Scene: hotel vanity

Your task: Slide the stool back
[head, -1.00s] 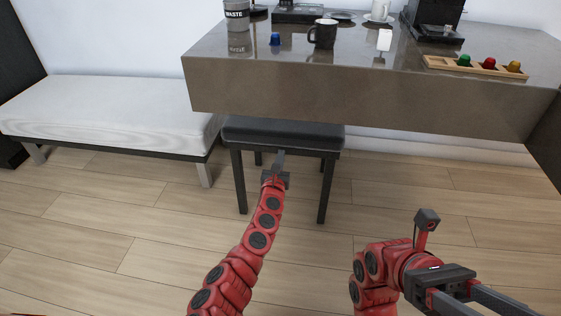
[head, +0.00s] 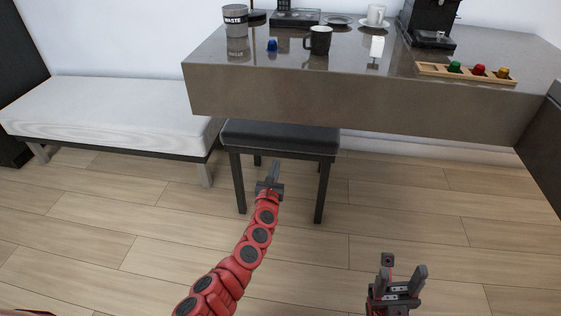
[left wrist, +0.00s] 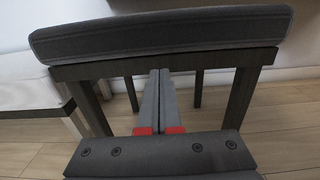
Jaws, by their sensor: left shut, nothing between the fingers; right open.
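The stool (head: 282,137) has a dark padded seat and dark legs, and stands upright, mostly under the overhanging counter. Its seat and front rail also show close up in the left wrist view (left wrist: 160,36). My left gripper (head: 274,168) is shut and empty in front of the stool, below the front edge of the seat. In the left wrist view its closed fingers (left wrist: 159,90) point at the space under the front rail; I cannot tell whether they touch it. My right gripper (head: 402,275) is open and empty, low over the floor at the right.
The stone counter (head: 330,92) carries a waste cup (head: 236,22), a black mug (head: 318,40), a blue capsule (head: 272,45), a wooden capsule tray (head: 430,71) and a coffee machine (head: 430,20). A white bench (head: 110,110) stands left of the stool. The wood floor in front is clear.

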